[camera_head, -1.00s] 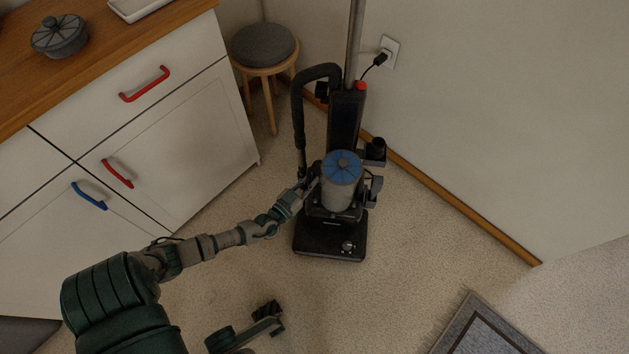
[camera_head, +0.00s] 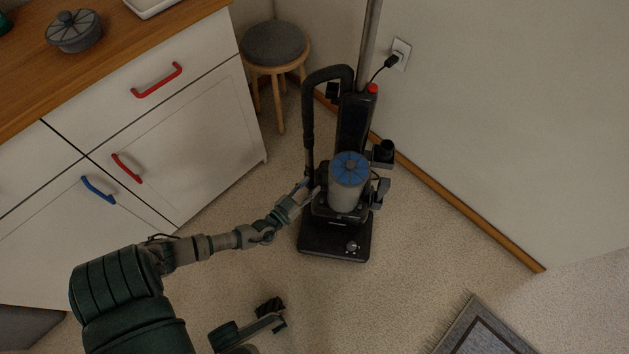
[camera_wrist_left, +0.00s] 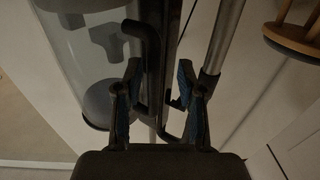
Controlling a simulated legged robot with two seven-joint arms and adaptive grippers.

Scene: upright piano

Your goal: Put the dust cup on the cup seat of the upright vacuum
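The dust cup (camera_head: 347,190) is a clear grey cylinder with a blue lid. It stands upright at the cup seat on the black upright vacuum (camera_head: 333,238); I cannot tell whether its bottom sits fully home. My left gripper (camera_head: 310,190) is just left of the cup. In the left wrist view the clear cup wall (camera_wrist_left: 88,60) fills the upper left, and my left gripper (camera_wrist_left: 155,85) has its two fingers spread apart. The black cup handle (camera_wrist_left: 152,60) lies between them, with a gap towards the right finger.
A wooden cabinet (camera_head: 200,130) with red and blue handles stands at left, with a lidded grey pot (camera_head: 74,32) on top. A round stool (camera_head: 275,45) is behind the vacuum. The wall (camera_head: 500,130) is at right, a fringed rug (camera_head: 480,335) at lower right.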

